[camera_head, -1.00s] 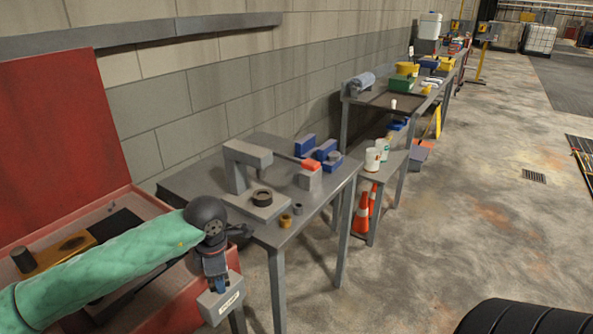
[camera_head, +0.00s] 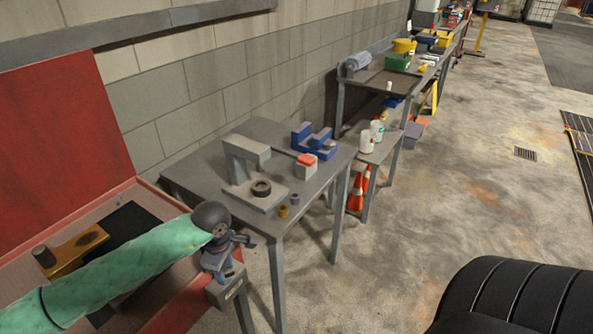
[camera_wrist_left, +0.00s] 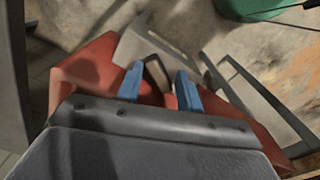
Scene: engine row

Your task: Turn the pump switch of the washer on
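The washer is a red open-lidded tub (camera_head: 185,305) at the left, its lid (camera_head: 55,145) standing up behind it. A grey switch box (camera_head: 226,292) with a pale label is on its right outer side; it also shows in the left wrist view (camera_wrist_left: 140,48). My left gripper (camera_head: 228,272) is just above this box, pointing down. In the left wrist view its two blue fingers (camera_wrist_left: 160,84) are apart. A dark, lever-like piece (camera_wrist_left: 155,72) shows between them; I cannot tell whether they touch it. The switch's position is not clear. My right gripper is not in view.
A grey table (camera_head: 195,165) with a grey stand (camera_head: 245,165), blue blocks (camera_head: 312,138) and a red-topped block (camera_head: 306,166) stands beyond the washer. Orange cones (camera_head: 357,190) are under a shelf. Floor between is clear.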

